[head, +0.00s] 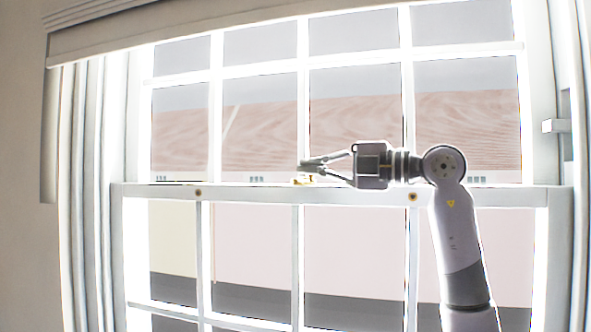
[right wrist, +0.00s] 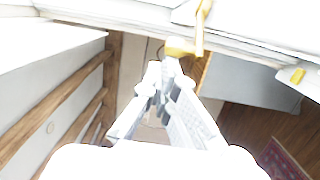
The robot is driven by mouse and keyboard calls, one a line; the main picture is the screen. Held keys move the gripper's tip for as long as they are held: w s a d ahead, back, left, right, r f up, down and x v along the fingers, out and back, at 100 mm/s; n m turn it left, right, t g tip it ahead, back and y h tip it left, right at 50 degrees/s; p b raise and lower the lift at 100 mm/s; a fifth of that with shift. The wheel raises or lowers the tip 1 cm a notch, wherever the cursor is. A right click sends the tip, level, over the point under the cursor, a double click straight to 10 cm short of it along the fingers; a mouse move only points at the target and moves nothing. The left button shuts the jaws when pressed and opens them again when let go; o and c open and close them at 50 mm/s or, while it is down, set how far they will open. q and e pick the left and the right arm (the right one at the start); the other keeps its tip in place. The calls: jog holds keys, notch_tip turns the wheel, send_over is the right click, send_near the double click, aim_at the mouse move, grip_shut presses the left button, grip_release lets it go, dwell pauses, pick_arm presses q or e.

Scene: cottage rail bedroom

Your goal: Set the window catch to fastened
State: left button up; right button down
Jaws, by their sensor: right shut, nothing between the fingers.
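The window catch (head: 303,181) is a small brass piece on the meeting rail (head: 245,190), near the middle of the window. In the right wrist view the catch (right wrist: 183,47) shows a brass base and a narrow lever pointing up the picture. My right gripper (head: 304,166) comes from the right, level with the rail. Its fingers are shut and empty. The tips are just above or beside the catch, partly covering it in the head view; I cannot tell whether they touch. In the wrist view the gripper (right wrist: 164,66) ends just below the catch. My left gripper is not in view.
Two brass fittings sit on the rail's face, one at left (head: 198,193) and one at right (head: 412,197). A raised blind (head: 180,25) hangs across the top, and a curtain (head: 82,200) hangs at left. A small white bracket (head: 556,126) is on the right frame.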

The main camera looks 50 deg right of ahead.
jog(key=shift+s+d, duration=0.25)
jog(key=shift+d, duration=0.75)
jog(key=shift+s+d, duration=0.25)
jog(key=shift+d, duration=0.9)
jog(key=v, duration=1.2)
jog(key=shift+f, duration=0.15)
